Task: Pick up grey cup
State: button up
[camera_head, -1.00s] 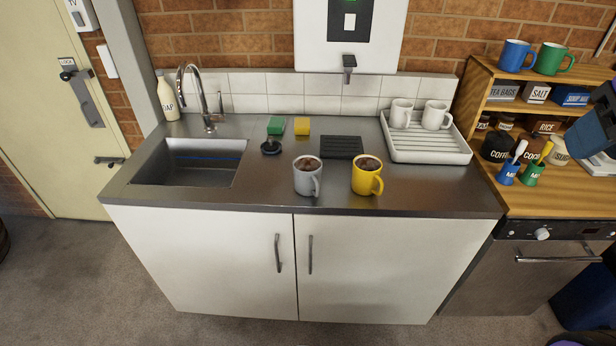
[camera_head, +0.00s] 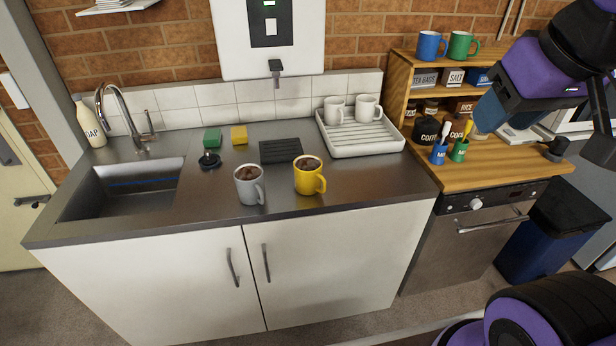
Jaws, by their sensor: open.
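The grey cup (camera_head: 248,187) stands upright on the steel counter near its front edge, with dark brown contents and its handle to the right. A yellow cup (camera_head: 308,178) with similar contents stands just right of it, a small gap between them. My gripper (camera_head: 535,112) is at the upper right, in front of the wooden shelf, far to the right of the grey cup and above counter height. It is open and I see nothing in it. Its fingertips are only partly clear.
The sink (camera_head: 120,190) is at the counter's left. A black ribbed mat (camera_head: 281,151), green sponge (camera_head: 212,137) and yellow sponge (camera_head: 239,134) lie behind the cups. A white drying rack (camera_head: 365,145) with two white cups stands at the back right. The wooden shelf (camera_head: 398,85) holds jars and cups.

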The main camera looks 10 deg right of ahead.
aim_at(249, 183)
jog(key=i+u, duration=0.1)
jog(key=u, duration=0.3)
jog(key=i+j+u, duration=0.1)
jog(key=u, duration=0.35)
jog(key=i+u, duration=0.1)
jog(key=u, duration=0.3)
jog(key=i+u, duration=0.1)
jog(key=u, duration=0.3)
